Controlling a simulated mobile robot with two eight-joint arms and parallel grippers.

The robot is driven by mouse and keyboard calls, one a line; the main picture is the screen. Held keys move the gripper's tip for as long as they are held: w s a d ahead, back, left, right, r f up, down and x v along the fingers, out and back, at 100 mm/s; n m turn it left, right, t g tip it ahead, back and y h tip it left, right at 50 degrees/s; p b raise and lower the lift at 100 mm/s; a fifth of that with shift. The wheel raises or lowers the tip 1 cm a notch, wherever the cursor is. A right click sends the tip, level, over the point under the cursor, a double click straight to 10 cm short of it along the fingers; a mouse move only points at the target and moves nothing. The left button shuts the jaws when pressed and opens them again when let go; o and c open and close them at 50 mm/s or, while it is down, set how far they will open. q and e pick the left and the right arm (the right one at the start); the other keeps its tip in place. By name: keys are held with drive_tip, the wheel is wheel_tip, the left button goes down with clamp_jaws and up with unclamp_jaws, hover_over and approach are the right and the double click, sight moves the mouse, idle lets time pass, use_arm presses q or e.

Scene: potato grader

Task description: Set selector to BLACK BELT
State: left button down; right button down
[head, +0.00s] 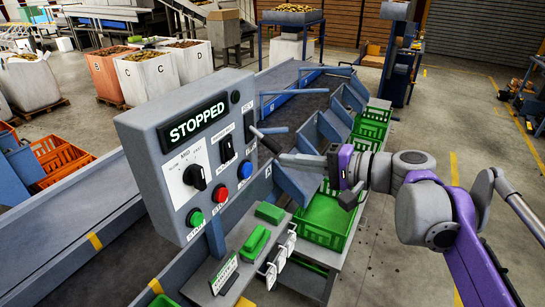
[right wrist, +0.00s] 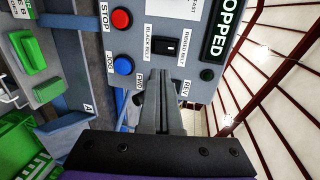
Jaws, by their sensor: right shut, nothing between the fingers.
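The grey control panel (head: 180,115) carries a display reading STOPPED (head: 198,121). The belt selector, a black knob (right wrist: 165,46), sits between the labels BLACK BELT (right wrist: 147,42) and RIBBED BELT (right wrist: 183,46) in the right wrist view. In the head view this knob (head: 227,150) is on the panel's middle column. Its exact setting is too small to tell. My right gripper (head: 284,158) is shut and empty, in front of the panel's right side. In the right wrist view its fingertips (right wrist: 163,73) lie between the FWD and REV labels, just below the selector in the picture. My left gripper is out of view.
A larger black knob (head: 195,177) is left of the selector. Green (head: 195,218), red (head: 221,196) and blue (head: 245,169) buttons sit along the panel's bottom. Green crates (head: 325,236) stand at right below my arm. Belts run behind the panel.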

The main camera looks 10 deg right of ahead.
sight(232, 155)
drive_tip(key=x, duration=1.3)
drive_tip(key=shift+d+p, duration=0.1)
drive_tip(key=shift+p, duration=0.3)
drive_tip(key=shift+f, duration=0.15)
drive_tip(key=shift+a+f+t+y, duration=0.2)
drive_tip(key=shift+t+y, duration=0.4)
drive_tip(key=shift+y, duration=0.2)
drive_tip(key=shift+f+y, duration=0.1)
drive_tip(key=shift+y, duration=0.2)
drive_tip(key=shift+w, duration=0.1)
drive_tip(key=shift+f, duration=0.1)
